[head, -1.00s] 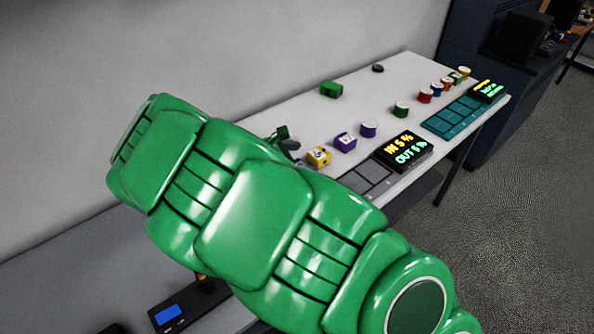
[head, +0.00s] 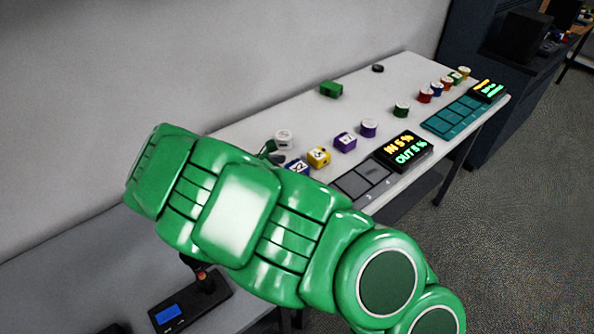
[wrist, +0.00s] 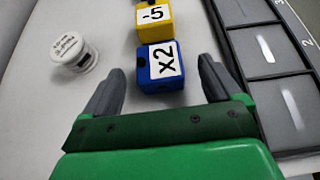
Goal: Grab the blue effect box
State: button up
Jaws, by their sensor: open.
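The blue effect box (wrist: 160,66) has a white top label reading "x2". In the wrist view it lies on the table just ahead of my gripper (wrist: 160,85), between the lines of the two fingers. My gripper is open and nothing is held. In the head view the blue box (head: 298,166) shows only in part behind my green arm, and my gripper is mostly hidden there.
A yellow box (wrist: 155,18) marked "-5" sits right behind the blue one. A white cylinder (wrist: 73,52) stands to the left. A dark slotted tray (wrist: 268,60) lies close on the right.

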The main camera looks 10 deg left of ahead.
jog(key=shift+x, duration=1.3)
jog(key=shift+r, duration=0.1)
jog(key=shift+c, duration=0.4)
jog(key=c, duration=1.1)
jog(key=shift+r, duration=0.1)
